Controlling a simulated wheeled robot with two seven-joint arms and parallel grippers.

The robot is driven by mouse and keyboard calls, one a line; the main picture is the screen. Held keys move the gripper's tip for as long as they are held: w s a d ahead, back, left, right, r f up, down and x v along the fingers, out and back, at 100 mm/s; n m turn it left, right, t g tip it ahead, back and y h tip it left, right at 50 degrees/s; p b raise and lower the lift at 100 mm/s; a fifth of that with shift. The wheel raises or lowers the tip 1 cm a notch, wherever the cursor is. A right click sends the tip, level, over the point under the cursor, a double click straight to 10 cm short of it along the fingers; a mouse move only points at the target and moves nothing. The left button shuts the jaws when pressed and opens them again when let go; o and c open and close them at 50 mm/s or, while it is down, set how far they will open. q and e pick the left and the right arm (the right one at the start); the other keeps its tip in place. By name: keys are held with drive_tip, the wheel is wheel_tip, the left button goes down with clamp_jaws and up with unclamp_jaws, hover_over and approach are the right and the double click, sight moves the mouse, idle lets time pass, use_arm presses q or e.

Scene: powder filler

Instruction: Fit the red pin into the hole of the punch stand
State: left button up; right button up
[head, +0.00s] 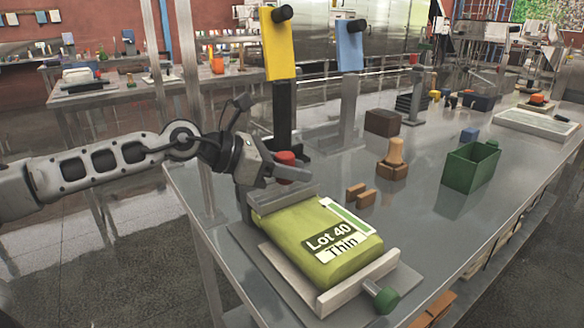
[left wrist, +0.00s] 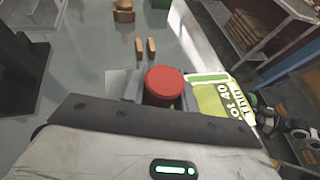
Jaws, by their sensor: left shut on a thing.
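My left gripper (head: 282,174) is shut on the red pin (head: 287,157), whose round red head stands up between the fingers. The pin is at the back end of a grey clamp frame (head: 345,295) that holds a green bag (head: 310,222) labelled "Lot 40 Thin". I cannot tell which thing is the punch stand, and no hole shows.
Small wooden blocks (head: 361,194), a wooden stamp (head: 393,160) and a green box (head: 470,166) stand right. The table between them is bare.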

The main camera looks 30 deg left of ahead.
use_arm(q)
drive_tip(key=shift+f+b, duration=0.85)
drive_tip(key=shift+f, duration=0.1)
idle(0.6)
drive_tip(key=o, duration=1)
drive_tip(key=shift+o, duration=0.2)
